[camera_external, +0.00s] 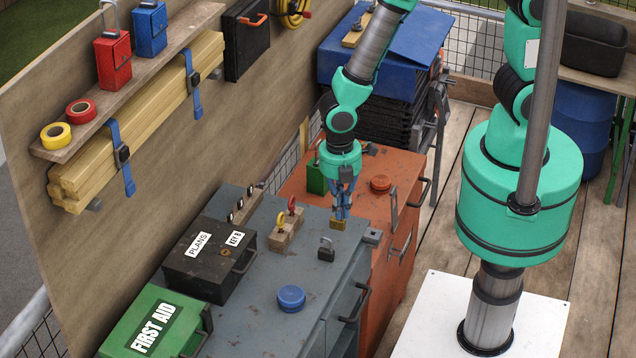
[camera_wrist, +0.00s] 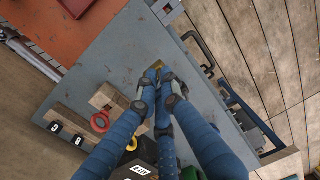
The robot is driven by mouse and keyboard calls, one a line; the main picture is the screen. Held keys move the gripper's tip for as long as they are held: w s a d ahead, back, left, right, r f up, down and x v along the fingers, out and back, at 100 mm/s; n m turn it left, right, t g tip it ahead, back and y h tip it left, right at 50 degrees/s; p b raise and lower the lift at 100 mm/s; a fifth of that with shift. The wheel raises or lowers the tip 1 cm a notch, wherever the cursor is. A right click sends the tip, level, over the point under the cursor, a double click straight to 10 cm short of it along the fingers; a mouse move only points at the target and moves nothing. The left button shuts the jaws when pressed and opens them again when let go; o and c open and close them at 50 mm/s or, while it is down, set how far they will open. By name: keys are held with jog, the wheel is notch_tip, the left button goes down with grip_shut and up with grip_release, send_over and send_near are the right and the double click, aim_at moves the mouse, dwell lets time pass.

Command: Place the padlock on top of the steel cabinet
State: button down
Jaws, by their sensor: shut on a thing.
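My gripper (camera_external: 342,207) points down over the far right part of the grey steel cabinet (camera_external: 245,320). Its fingers are shut on a small brass padlock (camera_external: 338,224), whose body hangs below the fingertips. The padlock is at or just above the cabinet top; I cannot tell if it touches. In the wrist view, the blue fingers (camera_wrist: 160,84) close together and mostly hide the padlock; only a brass edge (camera_wrist: 158,64) shows. The grey cabinet top (camera_wrist: 110,72) spreads around it. A dark padlock (camera_external: 326,251) stands on the cabinet, nearer the camera.
A wooden block (camera_external: 286,238) with red and yellow padlocks stands left of my gripper. A black box (camera_external: 210,262), a green first-aid box (camera_external: 155,325) and a blue round lid (camera_external: 291,298) are nearer. An orange cabinet (camera_external: 400,170) adjoins behind. Bare grey top lies between.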

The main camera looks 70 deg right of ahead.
aim_at(342, 220)
jog(key=shift+f, duration=1.75)
jog(key=shift+f, duration=0.1)
jog(key=c, duration=1.9)
grip_release()
jog(key=shift+c, duration=0.2)
jog(key=r, duration=1.2)
jog(key=shift+w+r+p, duration=0.1)
jog(key=shift+w+p, duration=0.15)
jog(key=shift+p, duration=0.1)
